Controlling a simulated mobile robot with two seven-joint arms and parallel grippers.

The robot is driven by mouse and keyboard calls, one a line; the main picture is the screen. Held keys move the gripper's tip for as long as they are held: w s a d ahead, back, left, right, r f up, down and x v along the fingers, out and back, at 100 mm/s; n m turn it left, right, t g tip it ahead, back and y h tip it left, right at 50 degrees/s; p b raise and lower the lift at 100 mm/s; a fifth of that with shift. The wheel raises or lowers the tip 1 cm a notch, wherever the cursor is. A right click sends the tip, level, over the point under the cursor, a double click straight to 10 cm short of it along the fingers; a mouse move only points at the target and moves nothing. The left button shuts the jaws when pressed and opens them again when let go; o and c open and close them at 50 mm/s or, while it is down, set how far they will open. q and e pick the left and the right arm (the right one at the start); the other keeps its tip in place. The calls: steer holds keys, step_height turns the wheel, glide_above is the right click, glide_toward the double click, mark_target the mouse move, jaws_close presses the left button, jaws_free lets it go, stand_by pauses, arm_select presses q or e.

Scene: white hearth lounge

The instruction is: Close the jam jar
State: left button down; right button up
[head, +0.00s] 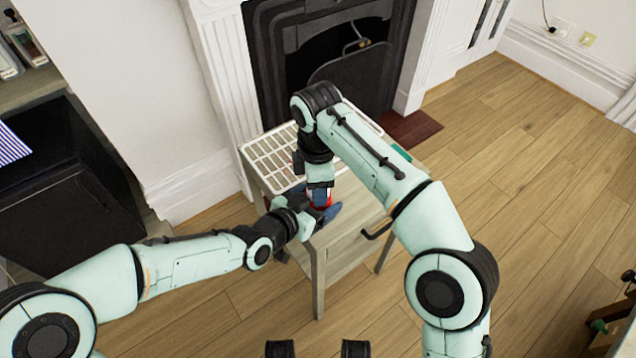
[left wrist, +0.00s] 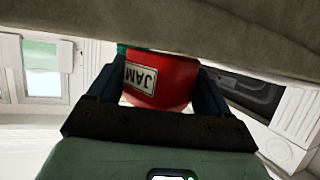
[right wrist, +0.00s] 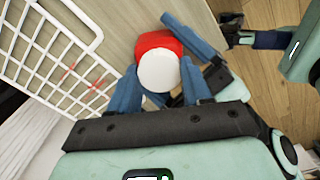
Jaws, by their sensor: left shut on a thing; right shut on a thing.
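The red jam jar (left wrist: 160,82) with its white JAM label is between the fingers of my left gripper (left wrist: 153,88), which is shut on it. In the head view the jar (head: 321,201) shows only as a small red patch at the table's front, mostly hidden by my grippers. My right gripper (right wrist: 162,85) comes from above and is shut on the round white lid (right wrist: 158,71). In the right wrist view the lid overlaps the red jar (right wrist: 160,42); whether it is seated on the rim I cannot tell.
A small grey wooden table (head: 345,245) with a dark drawer handle (head: 378,231) stands below my grippers. A white wire rack (right wrist: 58,52) lies on its top, beside the jar. A fireplace (head: 290,60) is behind; open wood floor (head: 500,180) lies to the right.

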steer(key=o, duration=1.2)
steer(key=shift+r, duration=2.25)
